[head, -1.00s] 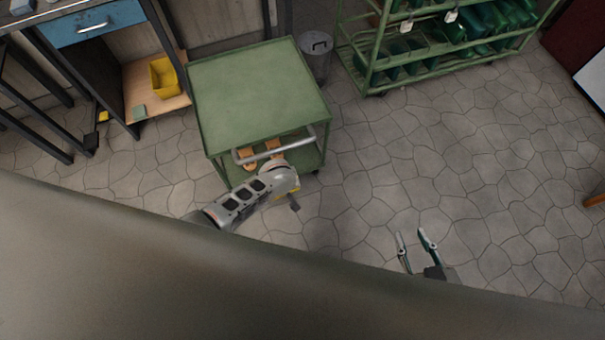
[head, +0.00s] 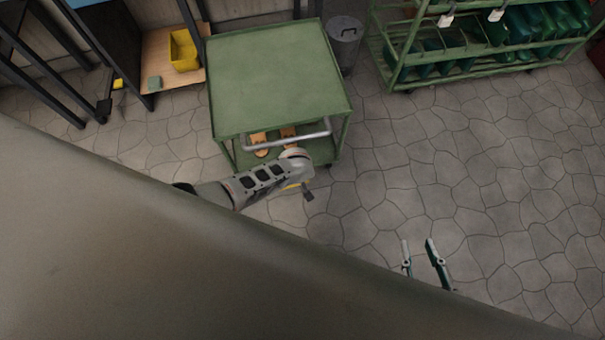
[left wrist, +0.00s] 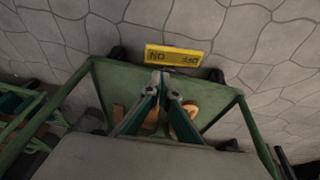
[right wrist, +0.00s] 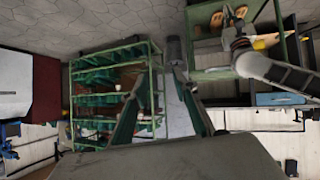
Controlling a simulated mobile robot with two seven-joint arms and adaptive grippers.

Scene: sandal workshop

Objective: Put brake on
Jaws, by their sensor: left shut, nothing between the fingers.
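The green cart (head: 275,85) stands ahead of me, with a silver handle bar (head: 285,137) on its near side. A dark pedal-like piece (head: 308,193) shows beside my left arm in the head view. My left gripper (left wrist: 163,88) is shut and empty, its tips close to the plate; I cannot tell whether they touch anything. My right gripper (head: 420,246) is open and empty over the floor, away from the cart.
Orange sandal pieces (head: 259,144) lie on the cart's lower shelf. A grey bin (head: 344,45) stands behind the cart, and a green rack (head: 400,82) with green bins is at the back right. A yellow bin (head: 183,50) is at left. The floor at right is clear.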

